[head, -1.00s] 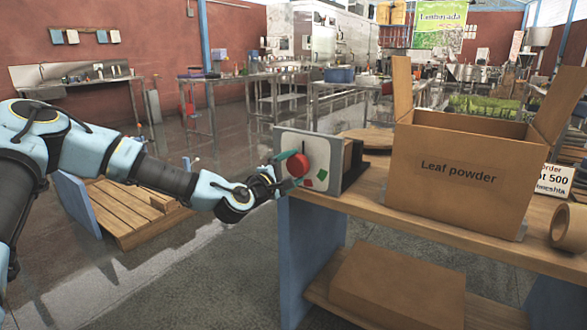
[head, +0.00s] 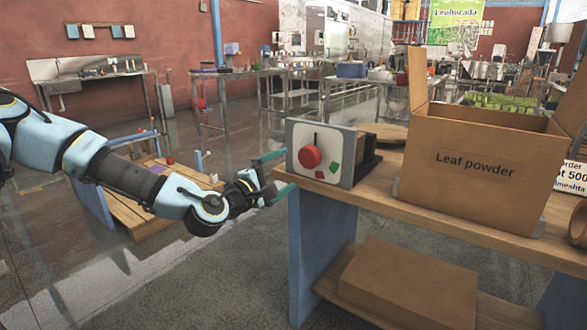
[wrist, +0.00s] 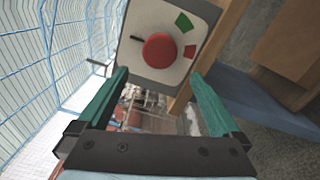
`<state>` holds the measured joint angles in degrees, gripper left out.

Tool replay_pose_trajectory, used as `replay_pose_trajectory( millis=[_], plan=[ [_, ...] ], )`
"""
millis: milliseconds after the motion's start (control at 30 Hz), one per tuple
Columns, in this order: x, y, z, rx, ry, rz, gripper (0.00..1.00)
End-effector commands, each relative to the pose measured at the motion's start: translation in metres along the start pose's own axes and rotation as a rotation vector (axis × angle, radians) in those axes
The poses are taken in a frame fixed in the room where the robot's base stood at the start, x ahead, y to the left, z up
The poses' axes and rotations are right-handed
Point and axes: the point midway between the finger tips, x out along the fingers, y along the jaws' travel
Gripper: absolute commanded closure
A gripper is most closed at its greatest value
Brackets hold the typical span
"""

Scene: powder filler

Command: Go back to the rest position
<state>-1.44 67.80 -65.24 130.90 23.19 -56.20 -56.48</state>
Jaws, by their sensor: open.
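My gripper (head: 279,173) is open and empty in the head view, just left of the control panel (head: 342,149) at the table's left end. In the wrist view, its two teal fingers (wrist: 160,103) are spread apart, with the panel (wrist: 143,21) beyond their tips. The panel is pale with a grey frame. It carries a round red knob (head: 310,157), a black mark above it and green and red patches. The red knob also shows in the wrist view (wrist: 160,50). Nothing is between the fingers, and they appear apart from the knob.
The wooden table (head: 380,183) holds an open "Leaf powder" box (head: 470,185). A closed carton (head: 408,283) lies on its lower shelf. A wooden pallet (head: 128,212) stands on the floor behind my arm. The floor in front of the table's left end is clear.

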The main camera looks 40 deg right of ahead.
Motion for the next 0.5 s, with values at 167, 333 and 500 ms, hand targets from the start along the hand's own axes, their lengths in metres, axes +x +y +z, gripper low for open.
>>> replay_pose_trajectory(
  millis=[167,333,500],
  plan=[
    [-0.0095,0.0001,0.0004,0.0,-0.001,0.0,0.0],
    [-0.0098,0.0003,0.0006,0.0,-0.001,0.0,0.0],
    [-0.0096,0.0002,0.0005,0.0,-0.001,0.0,0.0]
  ],
)
